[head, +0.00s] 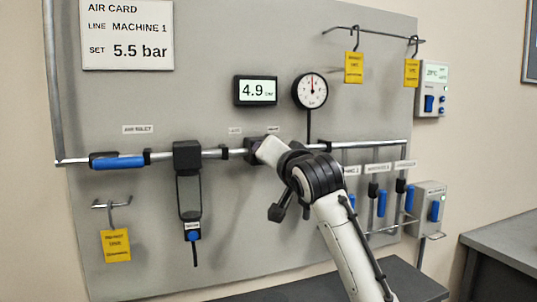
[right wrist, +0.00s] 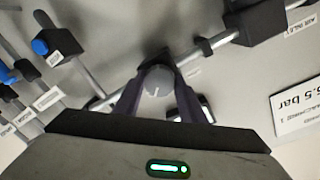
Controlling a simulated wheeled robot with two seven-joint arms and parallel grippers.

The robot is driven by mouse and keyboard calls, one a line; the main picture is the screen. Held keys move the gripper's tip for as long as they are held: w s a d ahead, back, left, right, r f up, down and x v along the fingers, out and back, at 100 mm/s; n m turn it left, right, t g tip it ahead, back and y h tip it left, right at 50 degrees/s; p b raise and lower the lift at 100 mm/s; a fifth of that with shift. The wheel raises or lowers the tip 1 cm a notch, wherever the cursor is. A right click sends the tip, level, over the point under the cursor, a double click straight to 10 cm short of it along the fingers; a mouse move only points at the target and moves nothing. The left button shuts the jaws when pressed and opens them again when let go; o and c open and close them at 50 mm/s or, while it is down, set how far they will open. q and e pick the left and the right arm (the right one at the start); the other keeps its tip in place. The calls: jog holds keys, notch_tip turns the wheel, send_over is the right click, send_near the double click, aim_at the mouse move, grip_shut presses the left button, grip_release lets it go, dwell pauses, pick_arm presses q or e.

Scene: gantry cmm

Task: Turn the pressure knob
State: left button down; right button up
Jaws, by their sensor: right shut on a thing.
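The pressure knob (right wrist: 157,78) is a round grey cap with a white mark, seen end-on in the right wrist view. My right gripper (right wrist: 158,92) is shut on it, one dark finger on each side. In the head view my right gripper (head: 266,150) reaches the regulator (head: 251,147) on the pipe and hides the knob. The digital display (head: 256,90) reads 4.9 bar. The dial gauge (head: 311,91) is right of it. The air card (head: 126,34) says LINE MACHINE 1, SET 5.5 bar. My left gripper is not in view.
A blue-handled inlet valve (head: 118,162) and a black filter unit (head: 188,170) sit on the pipe to the left. Several blue-handled valves stand on the right. Yellow tags (head: 354,67) hang from hooks. A grey bench (head: 505,250) stands at the right.

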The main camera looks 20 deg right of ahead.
jog(key=shift+m+p, duration=0.4)
jog(key=shift+m, duration=0.6)
jog(key=o, duration=1.1)
jog(key=shift+d, duration=0.1)
jog(key=shift+c, duration=0.2)
jog(key=shift+s, duration=0.1)
jog(key=s+b, duration=0.2)
jog(key=s, duration=0.8)
jog(key=shift+r, duration=0.25)
